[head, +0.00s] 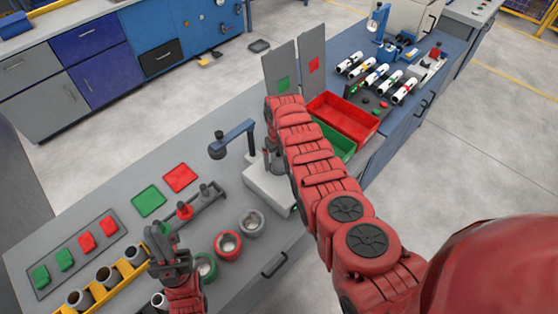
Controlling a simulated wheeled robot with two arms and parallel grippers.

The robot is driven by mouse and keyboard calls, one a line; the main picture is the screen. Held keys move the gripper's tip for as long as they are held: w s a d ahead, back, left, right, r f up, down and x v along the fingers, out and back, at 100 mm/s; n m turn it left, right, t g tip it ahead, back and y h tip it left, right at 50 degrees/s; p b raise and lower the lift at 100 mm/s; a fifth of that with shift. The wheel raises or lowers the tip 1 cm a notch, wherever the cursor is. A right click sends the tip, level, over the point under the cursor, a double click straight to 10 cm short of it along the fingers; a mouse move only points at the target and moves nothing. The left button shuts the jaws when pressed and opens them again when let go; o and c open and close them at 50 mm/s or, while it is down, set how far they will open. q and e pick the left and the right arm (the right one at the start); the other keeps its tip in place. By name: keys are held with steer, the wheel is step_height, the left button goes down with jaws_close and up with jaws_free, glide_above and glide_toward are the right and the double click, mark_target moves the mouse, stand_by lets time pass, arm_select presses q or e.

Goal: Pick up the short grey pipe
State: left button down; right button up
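A short grey pipe ring (252,223) stands on the grey bench near its front edge, beside a red one (228,245) and a green one (205,268). Several grey-rimmed pipes (108,275) stand in a yellow rack (92,300) at the lower left. I cannot tell which of these the task names. My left gripper (167,243) is dark and sits between the rack and the green ring, apart from the grey ring. Its finger gap is not clear.
A white device with a blue arm (235,137) stands behind the grey ring. A red bin (343,120) and a green bin (338,141) lie beyond my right arm. Green and red pads (149,200) lie flat on the bench. White pipes (376,76) lie farther back.

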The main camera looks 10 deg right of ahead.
mark_target(279, 154)
jaws_close()
steer(key=shift+r, duration=0.2)
stand_by(0.4)
steer(key=shift+r, duration=0.45)
steer(key=shift+r+b, duration=0.95)
steer(key=shift+b, duration=0.1)
steer(key=s, duration=0.3)
steer(key=shift+a+r, duration=0.1)
steer(key=shift+r, duration=0.05)
steer(key=s+p, duration=0.1)
steer(key=p, duration=0.1)
steer(key=s+r+p, duration=0.1)
steer(key=s+p, duration=0.1)
steer(key=p, duration=0.1)
steer(key=s+r+p, duration=0.1)
steer(key=s+p, duration=0.1)
steer(key=shift+s+a, duration=0.1)
steer(key=shift+a, duration=0.1)
steer(key=s+p, duration=0.1)
steer(key=s, duration=0.1)
steer(key=s+p, duration=0.3)
steer(key=s, duration=0.1)
steer(key=shift+s+a+f, duration=0.25)
steer(key=shift+s, duration=0.15)
steer(key=shift+s+a+p, duration=0.1)
steer(key=shift+s+p, duration=0.25)
steer(key=shift+s, duration=0.15)
